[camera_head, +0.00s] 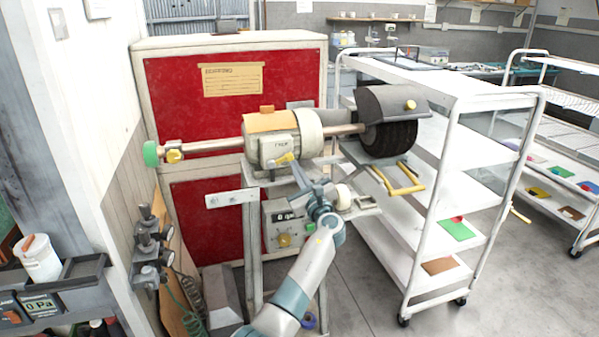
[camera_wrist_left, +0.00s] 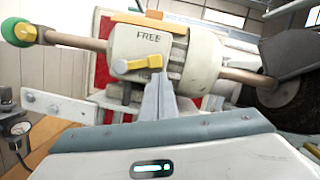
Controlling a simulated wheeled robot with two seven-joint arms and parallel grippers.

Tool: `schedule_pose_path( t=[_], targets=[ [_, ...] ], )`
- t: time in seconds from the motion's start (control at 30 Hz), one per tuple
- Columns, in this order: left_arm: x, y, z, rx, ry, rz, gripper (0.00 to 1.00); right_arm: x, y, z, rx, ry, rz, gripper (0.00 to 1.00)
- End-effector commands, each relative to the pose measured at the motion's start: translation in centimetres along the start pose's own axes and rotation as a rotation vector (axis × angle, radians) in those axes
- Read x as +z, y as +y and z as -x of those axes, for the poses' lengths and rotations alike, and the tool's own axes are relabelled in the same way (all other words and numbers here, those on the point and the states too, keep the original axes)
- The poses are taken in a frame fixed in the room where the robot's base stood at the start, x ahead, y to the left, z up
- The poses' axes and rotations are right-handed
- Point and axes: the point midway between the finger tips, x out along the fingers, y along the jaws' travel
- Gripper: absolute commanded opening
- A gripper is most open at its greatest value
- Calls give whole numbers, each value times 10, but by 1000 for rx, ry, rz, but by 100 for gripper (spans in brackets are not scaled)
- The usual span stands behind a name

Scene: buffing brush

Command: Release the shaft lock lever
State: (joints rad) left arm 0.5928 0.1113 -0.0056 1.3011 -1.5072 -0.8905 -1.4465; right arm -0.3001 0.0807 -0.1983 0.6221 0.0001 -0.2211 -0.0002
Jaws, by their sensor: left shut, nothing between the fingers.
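The buffing machine's motor housing (camera_head: 273,145) is cream with a tan top and carries a shaft to both sides. The yellow shaft lock lever (camera_head: 286,158) is on its front face. In the left wrist view the lever (camera_wrist_left: 138,65) lies nearly level, its right end slightly higher, below the word FREE (camera_wrist_left: 149,38). My left gripper (camera_head: 299,167) is shut and empty in front of the housing. In the wrist view its fingertips (camera_wrist_left: 159,76) are just below the lever's right end; I cannot tell whether they touch. My right gripper is not in view.
A dark brush wheel (camera_head: 388,138) under a grey hood (camera_head: 385,100) is on the right. A green-capped shaft end (camera_head: 151,154) sticks out left. A control box (camera_head: 283,228) sits below the motor. A white shelf cart (camera_head: 425,175) stands close on the right, a red cabinet (camera_head: 190,110) behind.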

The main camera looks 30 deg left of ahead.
Motion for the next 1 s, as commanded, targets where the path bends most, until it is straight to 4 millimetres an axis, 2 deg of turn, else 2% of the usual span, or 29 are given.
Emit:
schedule_pose_path(
  t=[0.47,1.0],
  targets=[
    [3,0,0,0,0,2,0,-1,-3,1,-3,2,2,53],
    [7,-2,-2,17,-1,68,0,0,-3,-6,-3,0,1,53]
  ],
)
